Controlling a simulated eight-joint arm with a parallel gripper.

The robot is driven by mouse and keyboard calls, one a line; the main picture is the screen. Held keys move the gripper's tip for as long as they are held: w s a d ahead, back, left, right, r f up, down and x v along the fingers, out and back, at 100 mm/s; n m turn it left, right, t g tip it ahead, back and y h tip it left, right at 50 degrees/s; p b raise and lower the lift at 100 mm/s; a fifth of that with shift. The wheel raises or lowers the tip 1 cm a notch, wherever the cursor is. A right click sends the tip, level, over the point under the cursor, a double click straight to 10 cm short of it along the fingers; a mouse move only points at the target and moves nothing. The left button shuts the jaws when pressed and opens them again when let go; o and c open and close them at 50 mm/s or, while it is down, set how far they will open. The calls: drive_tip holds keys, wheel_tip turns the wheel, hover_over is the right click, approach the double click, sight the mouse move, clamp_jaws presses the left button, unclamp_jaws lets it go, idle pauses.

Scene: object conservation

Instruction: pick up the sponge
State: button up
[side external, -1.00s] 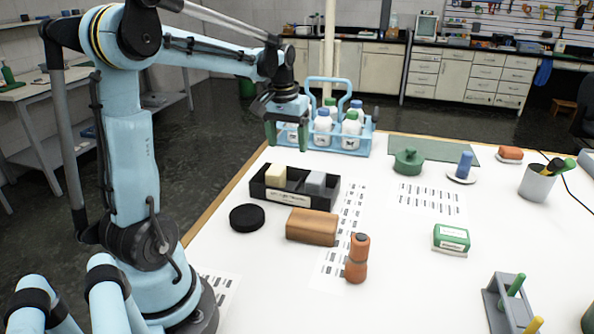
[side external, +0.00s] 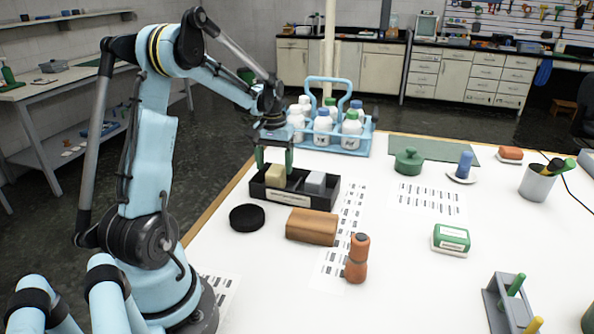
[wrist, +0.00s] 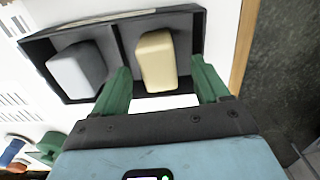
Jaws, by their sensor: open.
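The pale yellow block (side external: 275,173), which looks like the sponge, stands in the left compartment of a black divided tray (side external: 288,196). In the wrist view the yellow block (wrist: 156,60) lies between my two green fingers. My gripper (side external: 274,160) is open, pointing down over the tray's left compartment, with its fingertips around the level of the block's top. The wrist view shows the gripper (wrist: 160,66) with a gap on both sides of the block. I cannot tell whether any finger touches it.
A grey block (side external: 315,182) sits in the other compartment, beyond the divider (wrist: 122,50). A blue bottle carrier (side external: 363,140) stands close behind the tray. A black disc (side external: 246,217), brown block (side external: 312,226) and orange cylinder (side external: 357,258) are in front. The table's middle right has free room.

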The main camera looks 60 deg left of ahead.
sight(276, 169)
wheel_tip(276, 169, down, 5)
drive_tip(key=shift+w+f, duration=0.1)
drive_tip(key=shift+w, duration=0.05)
drive_tip(key=c, duration=1.1)
drive_tip(key=shift+c, duration=0.2)
drive_tip(key=shift+r, duration=0.2)
drive_tip(key=shift+r, duration=0.55)
wheel_tip(276, 169, up, 2)
drive_tip(key=shift+r, duration=0.25)
drive_tip(key=w+d+r, duration=0.2)
drive_tip(key=d+r, duration=0.5)
drive_tip(key=d, duration=0.4)
drive_tip(key=shift+d, duration=0.25)
